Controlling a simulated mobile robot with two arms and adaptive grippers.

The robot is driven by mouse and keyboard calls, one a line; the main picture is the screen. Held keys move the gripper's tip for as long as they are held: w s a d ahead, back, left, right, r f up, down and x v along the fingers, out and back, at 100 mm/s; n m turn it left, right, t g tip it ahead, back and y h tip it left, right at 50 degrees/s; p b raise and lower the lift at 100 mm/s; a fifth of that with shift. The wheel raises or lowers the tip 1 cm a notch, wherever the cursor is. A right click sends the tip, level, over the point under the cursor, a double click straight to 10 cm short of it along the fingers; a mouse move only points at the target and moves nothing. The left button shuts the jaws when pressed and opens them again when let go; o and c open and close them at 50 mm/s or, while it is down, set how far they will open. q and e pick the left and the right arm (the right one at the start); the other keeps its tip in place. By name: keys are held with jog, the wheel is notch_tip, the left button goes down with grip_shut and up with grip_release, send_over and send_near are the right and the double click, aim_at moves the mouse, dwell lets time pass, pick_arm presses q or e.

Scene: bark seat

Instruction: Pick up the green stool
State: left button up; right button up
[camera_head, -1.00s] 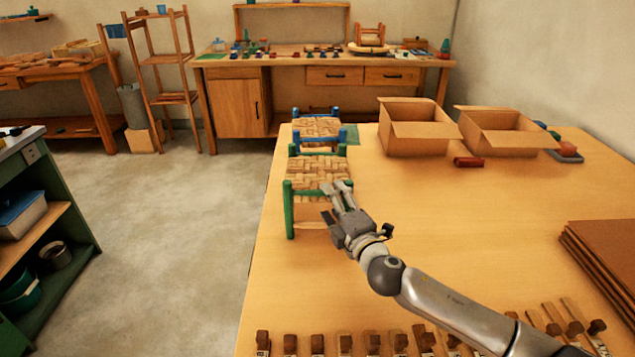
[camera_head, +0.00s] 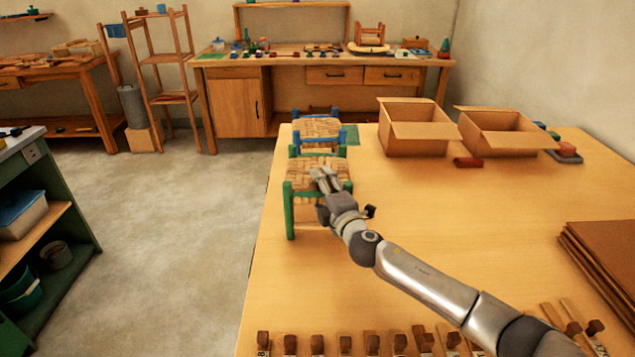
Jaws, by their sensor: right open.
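The green stool (camera_head: 289,210) stands upright on the near left part of the wooden table, with green posts and a woven bark seat. My right gripper (camera_head: 324,174) is open at the front right of this stool, its fingers over the seat's right front part in the picture. Whether the fingers touch the stool I cannot tell. The gripper and wrist hide the front right post and part of the front rail. My left gripper is not in view.
A blue stool (camera_head: 318,127) stands close behind the green one. Two open cardboard boxes (camera_head: 415,148) (camera_head: 500,150) stand farther right, with a dark red block (camera_head: 468,162) by them. Brown boards (camera_head: 606,262) lie at the right edge. Several brushes or tools line the front. The table's middle is clear.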

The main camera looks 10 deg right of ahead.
jog(key=shift+c, duration=0.4)
jog(key=c, duration=1.2)
jog(key=shift+r, duration=0.1)
grip_shut()
